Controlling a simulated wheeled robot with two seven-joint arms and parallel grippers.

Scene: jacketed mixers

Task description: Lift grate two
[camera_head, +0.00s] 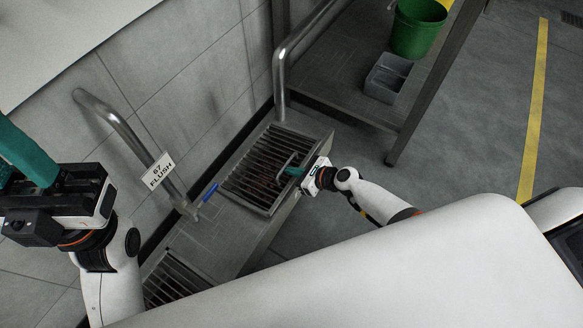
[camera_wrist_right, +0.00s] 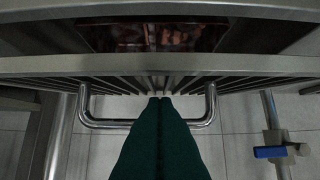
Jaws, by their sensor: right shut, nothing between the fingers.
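A slatted metal grate (camera_head: 249,180) lies in the long steel trough, with a U-shaped handle (camera_head: 284,160) near its right edge. A second grate (camera_head: 172,286) lies lower in the head view, partly hidden by my white body; no number shows on either. My right gripper (camera_head: 294,171) is at the upper grate's handle. In the right wrist view its green fingers (camera_wrist_right: 160,103) are shut together and cross in front of the handle bar (camera_wrist_right: 105,123), with nothing between them. Whether they touch the bar is unclear. My left gripper (camera_head: 22,148) is at the left edge, away from both grates.
A curved pipe (camera_head: 120,128) with a "67 FLUSH" sign (camera_head: 158,171) and a blue-handled valve (camera_head: 209,193) stands by the wall. A steel table (camera_head: 350,45) at upper right holds a grey bin (camera_head: 387,78) and a green bucket (camera_head: 416,30). The floor at right is clear.

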